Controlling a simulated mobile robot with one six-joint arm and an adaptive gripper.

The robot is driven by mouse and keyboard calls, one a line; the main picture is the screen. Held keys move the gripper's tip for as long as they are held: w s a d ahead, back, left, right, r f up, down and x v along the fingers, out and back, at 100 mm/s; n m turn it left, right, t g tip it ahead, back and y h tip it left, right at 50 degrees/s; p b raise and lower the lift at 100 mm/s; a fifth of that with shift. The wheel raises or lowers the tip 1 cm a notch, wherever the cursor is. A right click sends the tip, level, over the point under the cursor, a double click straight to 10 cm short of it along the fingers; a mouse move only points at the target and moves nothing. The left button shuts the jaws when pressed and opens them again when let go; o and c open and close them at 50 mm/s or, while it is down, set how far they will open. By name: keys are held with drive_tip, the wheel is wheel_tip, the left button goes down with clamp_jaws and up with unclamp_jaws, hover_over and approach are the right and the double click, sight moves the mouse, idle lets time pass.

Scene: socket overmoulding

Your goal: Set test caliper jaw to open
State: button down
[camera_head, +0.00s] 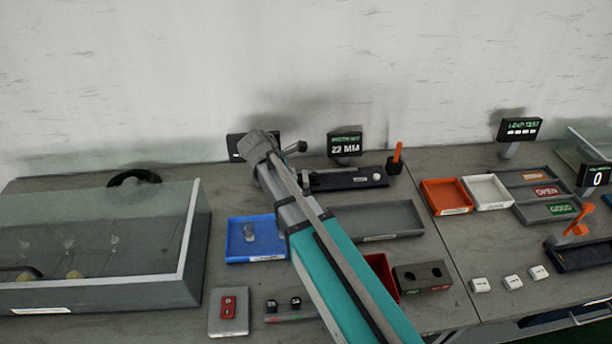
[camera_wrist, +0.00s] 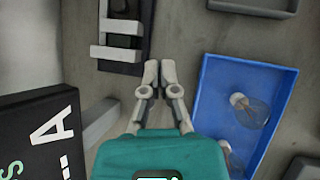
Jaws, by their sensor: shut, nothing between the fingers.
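What looks like the test caliper is a long black fixture (camera_head: 345,179) at the back of the bench, partly hidden by my arm. An orange lever (camera_head: 397,158) stands upright at its right end. In the wrist view, pale grey jaw-like bars (camera_wrist: 115,53) lie on a black base (camera_wrist: 120,67) at the upper left, with a gap between them. My gripper (camera_wrist: 157,92) is shut and empty, between that base and the blue tray, apart from both. I cannot tell its height above the bench.
A display reading 23 MM (camera_head: 345,144) stands behind the fixture. The blue tray (camera_wrist: 208,95) holds clear bulb-like parts. A dark sign (camera_wrist: 40,135) is close at left in the wrist view. A grey tray (camera_head: 405,218) lies in front of the fixture. A glass-topped box (camera_head: 185,245) stands left.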

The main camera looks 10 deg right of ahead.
drive_tip(key=a+n, duration=0.1)
drive_tip(key=w+a+n, duration=0.1)
drive_tip(key=w+a+r+n+t+h, duration=0.1)
drive_tip(key=a, duration=0.1)
drive_tip(key=shift+w+a+n, duration=0.1)
drive_tip(key=shift+w+n, duration=0.15)
drive_tip(key=shift+n, duration=0.15)
drive_tip(key=shift+f, duration=0.1)
drive_tip(key=b, duration=0.6)
approach(313, 178)
wheel_tip(313, 178, down, 2)
drive_tip(key=a, duration=0.2)
drive_tip(key=b+x, duration=0.2)
drive_tip(key=x, duration=0.1)
drive_tip(key=shift+s+f, duration=0.1)
drive_tip(key=shift+f, duration=0.2)
drive_tip(key=shift+w+d+f, duration=0.1)
drive_tip(key=shift+w+d, duration=0.25)
drive_tip(key=shift+d, duration=0.25)
drive_tip(key=shift+w+d+f, duration=0.1)
drive_tip(key=shift+w+d, duration=0.2)
drive_tip(key=shift+d, duration=0.3)
drive_tip(key=shift+w+d, duration=0.3)
drive_tip(key=shift+d, duration=0.25)
